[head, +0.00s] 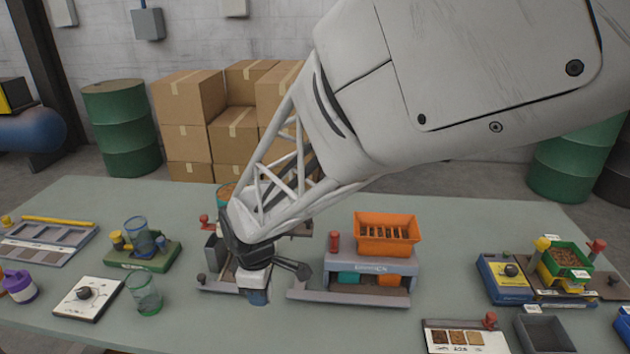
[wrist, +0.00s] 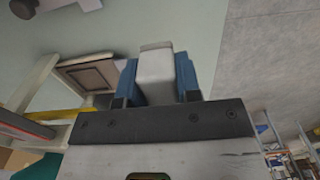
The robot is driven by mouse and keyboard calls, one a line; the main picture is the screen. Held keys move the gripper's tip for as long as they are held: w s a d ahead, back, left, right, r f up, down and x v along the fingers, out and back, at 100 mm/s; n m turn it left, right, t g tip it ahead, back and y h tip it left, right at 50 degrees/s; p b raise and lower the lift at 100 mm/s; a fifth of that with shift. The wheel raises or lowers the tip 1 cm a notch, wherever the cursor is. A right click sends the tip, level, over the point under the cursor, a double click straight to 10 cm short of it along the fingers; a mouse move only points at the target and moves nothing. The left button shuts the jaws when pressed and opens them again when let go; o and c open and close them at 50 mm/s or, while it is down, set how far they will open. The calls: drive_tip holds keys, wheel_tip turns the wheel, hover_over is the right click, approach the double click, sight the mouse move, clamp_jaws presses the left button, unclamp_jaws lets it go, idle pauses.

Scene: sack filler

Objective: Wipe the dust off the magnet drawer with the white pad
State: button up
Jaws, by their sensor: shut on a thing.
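In the head view the pad cannot be told apart from the gripper. The gripper is beside a low grey frame with a dark brownish inside (head: 222,277), partly hidden by my arm. A grey unit with an orange hopper (head: 387,226) stands to its right, with a long grey bar (head: 350,298) in front. I cannot tell which part is the magnet drawer, and no dust is clear.
A sample tray (head: 466,337) and a grey bin (head: 544,334) lie at front right.

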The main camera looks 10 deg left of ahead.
drive_tip(key=w+r, duration=0.2)
drive_tip(key=w+a+r, duration=0.1)
drive_tip(key=w+r, duration=0.2)
drive_tip(key=w+a+r, duration=0.1)
drive_tip(key=w+r, duration=0.1)
drive_tip(key=w, duration=0.1)
drive_tip(key=shift+w+r, duration=0.1)
drive_tip(key=shift+r, duration=0.05)
drive_tip(key=shift+c, duration=0.3)
drive_tip(key=w+d+r, duration=0.1)
drive_tip(key=w+r, duration=0.6)
drive_tip(key=w, duration=0.5)
drive_tip(key=shift+d, duration=0.4)
